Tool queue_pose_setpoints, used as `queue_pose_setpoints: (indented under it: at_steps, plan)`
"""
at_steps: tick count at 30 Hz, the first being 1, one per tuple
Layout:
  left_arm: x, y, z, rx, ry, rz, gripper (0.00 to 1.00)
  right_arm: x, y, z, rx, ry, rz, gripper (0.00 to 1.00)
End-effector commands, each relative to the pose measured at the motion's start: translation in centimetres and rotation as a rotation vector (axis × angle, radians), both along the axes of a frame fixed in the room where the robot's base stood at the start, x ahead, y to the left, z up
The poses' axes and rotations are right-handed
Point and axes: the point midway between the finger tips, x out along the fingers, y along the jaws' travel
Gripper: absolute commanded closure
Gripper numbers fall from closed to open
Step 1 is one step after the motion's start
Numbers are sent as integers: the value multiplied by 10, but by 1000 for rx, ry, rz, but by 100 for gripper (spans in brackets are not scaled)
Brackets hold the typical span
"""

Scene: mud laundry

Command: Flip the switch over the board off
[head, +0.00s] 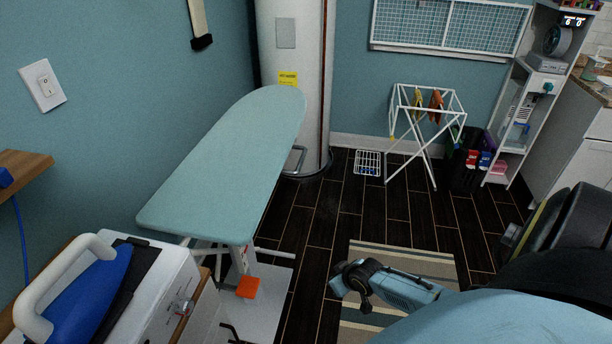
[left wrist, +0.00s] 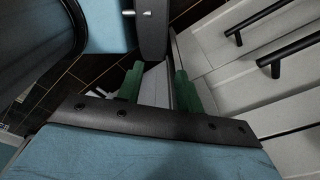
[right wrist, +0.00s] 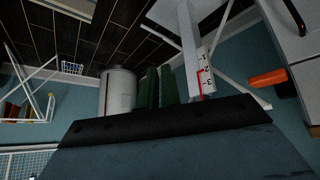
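A white wall switch (head: 43,84) is on the blue wall at the left of the head view. Its plate has one rocker; I cannot tell which way it is set. The pale teal ironing board (head: 228,160) stands to the right of and below the switch. My left gripper (left wrist: 157,85) shows in the left wrist view with its two green fingers apart and nothing between them. My right gripper (right wrist: 158,86) shows in the right wrist view with its green fingers close together and no object between them. Neither wrist view shows the switch.
A blue iron (head: 90,290) rests on a white unit (head: 150,285) at the lower left. A wooden shelf (head: 22,172) juts out below the switch. A white drying rack (head: 428,120) stands at the back. Dark floor (head: 330,215) is open right of the board.

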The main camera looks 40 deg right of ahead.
Motion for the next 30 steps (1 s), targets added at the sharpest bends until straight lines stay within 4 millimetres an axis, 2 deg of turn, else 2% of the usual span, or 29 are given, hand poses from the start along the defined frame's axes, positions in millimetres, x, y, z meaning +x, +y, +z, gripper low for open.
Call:
queue_pose_setpoints:
  at_steps: [1,2,3,4,6,9,12,15,17,30]
  plan:
    - [0,0,-11,0,0,0,64,-49,24,-55,0,88,13,100]
    - [0,0,-15,0,0,0,64,-75,37,-78,-4,133,28,100]
    - [0,0,-19,0,0,0,64,-110,54,-106,-10,189,52,100]
    - [0,0,-22,0,0,0,64,-135,68,-124,-12,229,71,100]
    - [0,0,-28,0,0,0,64,-191,99,-157,-10,313,117,100]
    - [0,0,-34,0,0,0,64,-256,138,-186,-1,406,181,100]
    - [0,0,-38,0,0,0,64,-301,166,-200,10,466,229,100]
    - [0,0,-40,0,0,0,64,-325,181,-205,16,498,259,100]
    - [0,0,-40,0,0,0,64,-331,185,-206,18,505,268,100]
    - [2,-1,-40,-2,-3,0,64,-332,185,-205,19,507,268,100]
